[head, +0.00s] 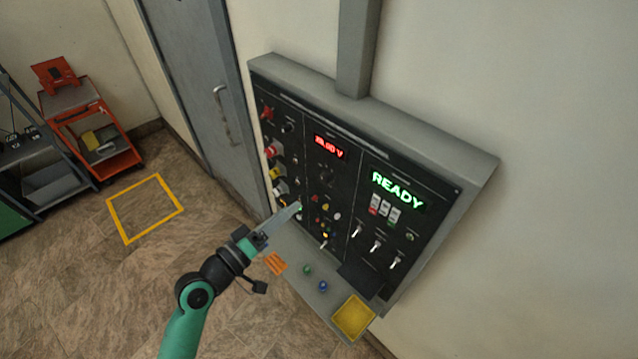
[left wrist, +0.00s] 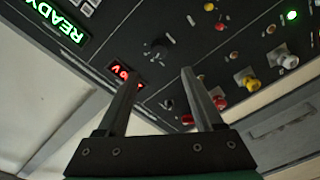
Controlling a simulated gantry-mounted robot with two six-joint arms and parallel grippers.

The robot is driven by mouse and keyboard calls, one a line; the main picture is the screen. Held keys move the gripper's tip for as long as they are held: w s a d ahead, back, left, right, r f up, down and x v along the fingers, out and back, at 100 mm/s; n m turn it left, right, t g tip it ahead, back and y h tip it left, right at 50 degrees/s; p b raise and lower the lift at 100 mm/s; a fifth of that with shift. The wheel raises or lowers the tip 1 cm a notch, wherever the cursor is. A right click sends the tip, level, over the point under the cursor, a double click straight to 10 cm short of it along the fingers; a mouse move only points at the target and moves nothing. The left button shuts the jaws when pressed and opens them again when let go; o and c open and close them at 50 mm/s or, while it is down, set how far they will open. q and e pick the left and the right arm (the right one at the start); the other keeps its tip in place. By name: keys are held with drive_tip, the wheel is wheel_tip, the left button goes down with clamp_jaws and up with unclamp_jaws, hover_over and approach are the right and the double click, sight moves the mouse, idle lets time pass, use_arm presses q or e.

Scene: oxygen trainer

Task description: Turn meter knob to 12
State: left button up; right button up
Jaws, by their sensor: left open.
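The meter knob (head: 326,175) is a dark round knob under the red voltage display (head: 330,146) on the middle panel. It also shows in the left wrist view (left wrist: 158,45), beyond the fingertips. Its pointer setting is too small to read. My left gripper (head: 297,207) is in front of the panel's lower left part, below and left of the knob. In the left wrist view its two fingers (left wrist: 160,80) are apart with nothing between them. My right gripper is not in view.
A green READY sign (head: 398,190) is lit on the right panel, above several switches. Coloured buttons and plugs crowd the left and middle panels. A shelf below holds a yellow tray (head: 353,317), a green knob (head: 307,270) and a blue knob (head: 323,286).

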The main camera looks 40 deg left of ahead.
sight(323, 181)
use_arm(q)
drive_tip(key=w, duration=1.1)
drive_tip(key=shift+w+a+p, duration=0.2)
drive_tip(key=shift+a+p, duration=0.05)
drive_tip(key=shift+p, duration=0.1)
clamp_jaws()
